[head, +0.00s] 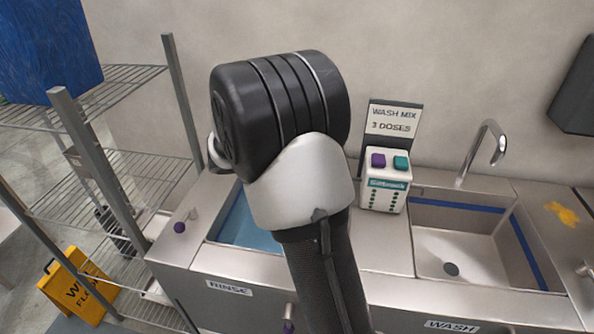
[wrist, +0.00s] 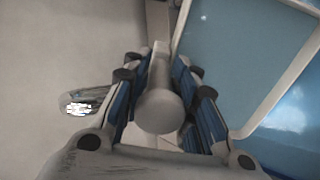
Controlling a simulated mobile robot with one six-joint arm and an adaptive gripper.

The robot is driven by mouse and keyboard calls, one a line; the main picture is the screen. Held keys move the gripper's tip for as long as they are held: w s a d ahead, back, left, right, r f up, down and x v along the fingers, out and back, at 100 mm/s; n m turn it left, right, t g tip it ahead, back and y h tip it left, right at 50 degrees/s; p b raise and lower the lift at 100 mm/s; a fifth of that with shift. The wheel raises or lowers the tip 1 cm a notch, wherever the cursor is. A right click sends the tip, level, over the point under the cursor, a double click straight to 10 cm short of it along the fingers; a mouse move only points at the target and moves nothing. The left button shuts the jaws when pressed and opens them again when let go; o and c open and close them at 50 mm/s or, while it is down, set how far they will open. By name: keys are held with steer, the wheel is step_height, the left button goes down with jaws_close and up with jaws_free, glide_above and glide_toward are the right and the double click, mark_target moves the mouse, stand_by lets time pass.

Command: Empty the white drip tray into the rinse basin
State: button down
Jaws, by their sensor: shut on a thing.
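My gripper (wrist: 160,88) is shut on a pale, round-ended handle (wrist: 160,110) in the wrist view. The handle looks like that of the white drip tray, but I cannot clearly make out the tray's body or its contents. In the head view my arm hides the gripper and whatever it holds. The rinse basin (head: 246,222) holds blue water, and its right part is behind my arm. Blue surfaces with a pale rim also fill the right of the wrist view; I cannot tell surely which part is the basin (wrist: 235,50).
The wash basin (head: 455,250) with a chrome tap (head: 485,150) is at the right. A dispenser (head: 385,180) stands between the basins below a sign (head: 393,122). A wire rack (head: 110,195) and a yellow floor sign (head: 78,285) are at the left.

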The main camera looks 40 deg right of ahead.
steer(key=shift+s+a+f+h+b, duration=0.15)
steer(key=shift+a+h+b, duration=0.75)
steer(key=shift+b, duration=1.75)
steer(key=shift+s+a+r+t+h, duration=0.15)
steer(key=shift+a+r+t+h, duration=0.15)
steer(key=shift+a+h, duration=0.3)
steer(key=shift+p, duration=0.4)
